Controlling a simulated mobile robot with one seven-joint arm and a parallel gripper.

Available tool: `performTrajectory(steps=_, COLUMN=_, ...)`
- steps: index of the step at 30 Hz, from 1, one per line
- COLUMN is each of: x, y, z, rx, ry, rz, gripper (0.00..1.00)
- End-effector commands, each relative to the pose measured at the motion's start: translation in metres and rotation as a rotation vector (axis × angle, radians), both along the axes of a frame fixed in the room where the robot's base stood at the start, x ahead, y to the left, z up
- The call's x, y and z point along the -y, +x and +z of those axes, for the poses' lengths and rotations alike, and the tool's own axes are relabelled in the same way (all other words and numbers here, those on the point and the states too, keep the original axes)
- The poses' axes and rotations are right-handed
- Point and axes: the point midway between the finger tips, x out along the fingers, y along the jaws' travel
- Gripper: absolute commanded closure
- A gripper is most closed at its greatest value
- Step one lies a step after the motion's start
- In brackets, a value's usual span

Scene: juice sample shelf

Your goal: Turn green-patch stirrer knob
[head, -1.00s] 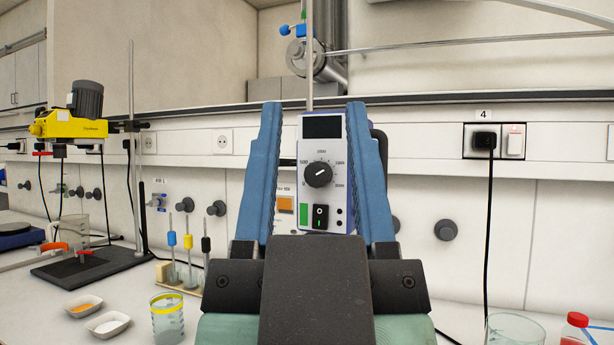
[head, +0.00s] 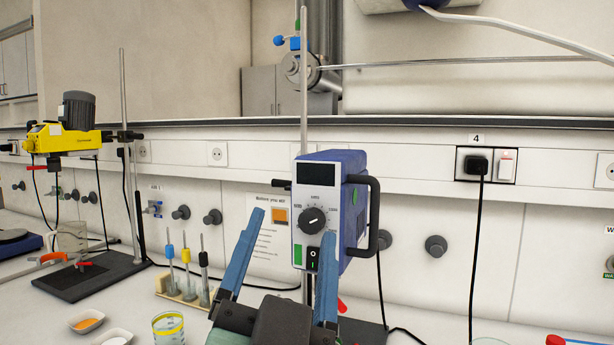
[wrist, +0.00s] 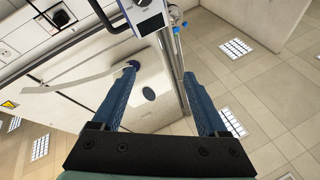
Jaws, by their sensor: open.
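The stirrer (head: 340,190) is a blue and white box on a vertical rod, with a black handle on its right side. Its front panel carries a green patch (head: 298,254) at lower left, a black round knob (head: 313,221) with a white pointer line and a dark display. A black rocker switch (head: 312,258) sits below the knob. My gripper (head: 294,238) has two blue fingers spread apart, empty, in front of and below the panel. The right finger stands just below the switch. In the wrist view the stirrer (wrist: 142,14) shows at the top, beyond the open fingers (wrist: 160,85).
A yellow stirrer (head: 68,138) hangs on a stand at the left. A rack with several capped electrodes (head: 185,292), two small dishes and a beaker (head: 168,328) stand at lower left. A black cable (head: 476,240) hangs at the right.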

Motion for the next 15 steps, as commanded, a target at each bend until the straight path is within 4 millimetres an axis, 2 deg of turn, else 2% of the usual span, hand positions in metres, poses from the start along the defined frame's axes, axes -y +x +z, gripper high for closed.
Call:
performTrajectory(steps=1, x=-0.005, y=0.009, z=0.012, rx=-0.053, ry=0.044, rz=0.007, gripper=0.24)
performTrajectory(steps=6, x=-0.016, y=0.028, z=-0.002, rx=-0.194, ry=0.208, rz=-0.009, gripper=0.24)
performTrajectory(steps=15, x=-0.026, y=0.031, z=-0.022, rx=-0.321, ry=0.422, rz=-0.091, gripper=0.24)
